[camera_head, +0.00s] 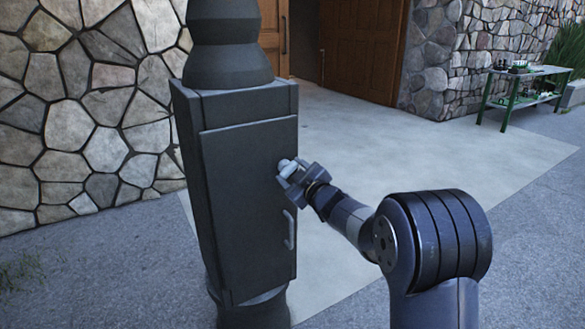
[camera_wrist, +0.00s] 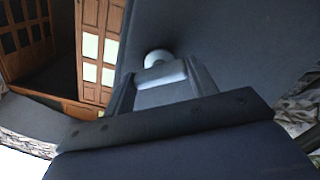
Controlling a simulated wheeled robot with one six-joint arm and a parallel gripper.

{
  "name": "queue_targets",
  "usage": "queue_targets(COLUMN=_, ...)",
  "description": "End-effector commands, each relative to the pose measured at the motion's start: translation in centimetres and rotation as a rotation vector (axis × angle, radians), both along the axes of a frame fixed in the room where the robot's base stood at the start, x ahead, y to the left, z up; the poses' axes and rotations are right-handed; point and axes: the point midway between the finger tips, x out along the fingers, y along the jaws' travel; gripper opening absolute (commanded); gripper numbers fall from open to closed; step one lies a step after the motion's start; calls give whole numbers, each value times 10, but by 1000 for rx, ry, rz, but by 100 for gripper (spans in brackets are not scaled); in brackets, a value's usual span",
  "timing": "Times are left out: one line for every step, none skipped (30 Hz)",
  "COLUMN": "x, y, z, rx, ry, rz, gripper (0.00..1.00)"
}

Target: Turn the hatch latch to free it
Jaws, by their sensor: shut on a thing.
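The dark grey hatch (camera_head: 245,210) is the front door of a tall dark cabinet, and it sits flush with its frame. The light grey latch (camera_head: 285,166) is on the upper right part of the hatch. My gripper (camera_head: 288,172) is at the latch and shut on it, reaching in from the right. In the wrist view the round pale latch base (camera_wrist: 157,58) shows against the dark hatch, with the latch's bar (camera_wrist: 161,77) between my fingers. The fingers hide part of the latch in the head view.
A light grey vertical handle (camera_head: 290,230) is lower on the hatch's right side. A stone wall (camera_head: 80,100) stands behind left. Wooden doors (camera_head: 360,45) are behind, and a green table (camera_head: 525,90) with small items stands far right.

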Motion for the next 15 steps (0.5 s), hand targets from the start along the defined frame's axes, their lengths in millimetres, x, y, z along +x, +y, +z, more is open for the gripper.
queue_targets(x=0, y=0, z=4, rx=29, ry=24, rz=0, gripper=32)
queue_targets(x=0, y=0, z=4, rx=50, ry=38, rz=0, gripper=32)
queue_targets(x=0, y=0, z=5, rx=78, ry=57, rz=0, gripper=32)
queue_targets(x=0, y=0, z=5, rx=99, ry=71, rz=0, gripper=32)
queue_targets(x=0, y=0, z=5, rx=121, ry=86, rz=0, gripper=32)
queue_targets(x=0, y=0, z=4, rx=150, ry=107, rz=-1, gripper=32)
queue_targets(x=0, y=0, z=4, rx=173, ry=121, rz=0, gripper=32)
queue_targets(x=0, y=0, z=4, rx=193, ry=135, rz=0, gripper=32)
queue_targets(x=0, y=0, z=4, rx=221, ry=153, rz=1, gripper=32)
queue_targets(x=0, y=0, z=4, rx=243, ry=169, rz=0, gripper=32)
queue_targets(x=0, y=0, z=4, rx=263, ry=183, rz=0, gripper=32)
queue_targets(x=0, y=0, z=3, rx=288, ry=200, rz=0, gripper=32)
queue_targets(x=0, y=0, z=3, rx=308, ry=212, rz=0, gripper=32)
queue_targets(x=0, y=0, z=3, rx=326, ry=225, rz=0, gripper=32)
queue_targets(x=0, y=0, z=3, rx=351, ry=240, rz=1, gripper=32)
